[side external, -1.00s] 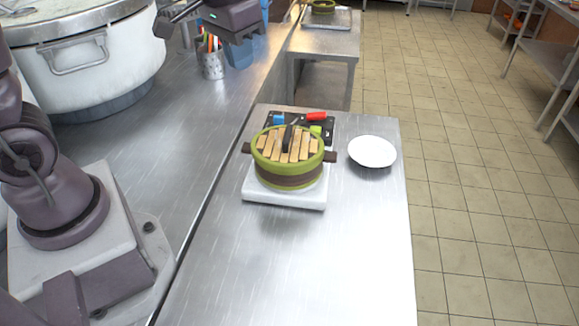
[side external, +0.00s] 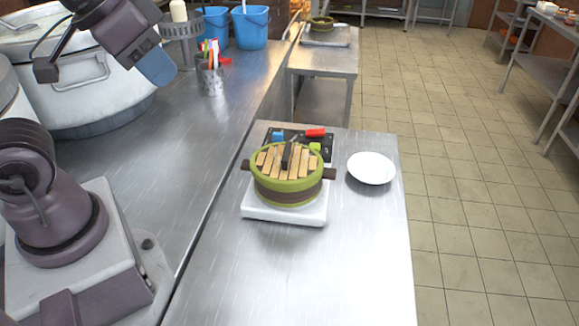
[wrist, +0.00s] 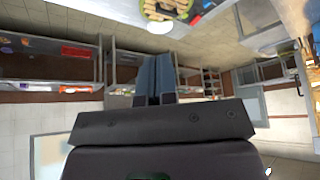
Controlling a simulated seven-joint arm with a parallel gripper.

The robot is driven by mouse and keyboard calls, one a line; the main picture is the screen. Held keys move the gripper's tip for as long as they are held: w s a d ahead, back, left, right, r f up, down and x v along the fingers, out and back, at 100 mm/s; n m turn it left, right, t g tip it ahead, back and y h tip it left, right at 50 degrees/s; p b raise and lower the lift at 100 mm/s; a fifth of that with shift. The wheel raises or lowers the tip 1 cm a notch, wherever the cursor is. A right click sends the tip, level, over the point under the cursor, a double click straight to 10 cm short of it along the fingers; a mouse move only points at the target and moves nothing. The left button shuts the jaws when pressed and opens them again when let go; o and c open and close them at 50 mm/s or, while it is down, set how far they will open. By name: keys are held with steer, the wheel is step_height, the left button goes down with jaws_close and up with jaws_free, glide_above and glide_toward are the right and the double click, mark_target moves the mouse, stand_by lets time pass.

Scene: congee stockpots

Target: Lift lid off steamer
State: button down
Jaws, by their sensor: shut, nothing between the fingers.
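The steamer (side external: 287,191) is round and green with a dark band and dark side handles. It sits on a white block (side external: 285,211) on the metal table. Its lid (side external: 270,161), of pale wooden slats with a dark bar handle (side external: 288,155), lies on top, inside the green rim. My gripper (side external: 158,70), with blue fingers, is well to the left of the steamer and apart from it. In the wrist view my fingers (wrist: 154,80) are together and empty, and part of the steamer (wrist: 165,8) shows at the top edge.
A white plate (side external: 371,168) lies right of the steamer. A dark board (side external: 325,152) with red, blue and green pieces is just behind it. A big white pot (side external: 90,95), a utensil cup (side external: 210,78) and blue buckets (side external: 250,27) stand on the left counter. The table front is clear.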

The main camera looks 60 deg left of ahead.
stand_by(0.3)
steer(key=c, duration=1)
jaws_free()
steer(key=shift+c, duration=0.2)
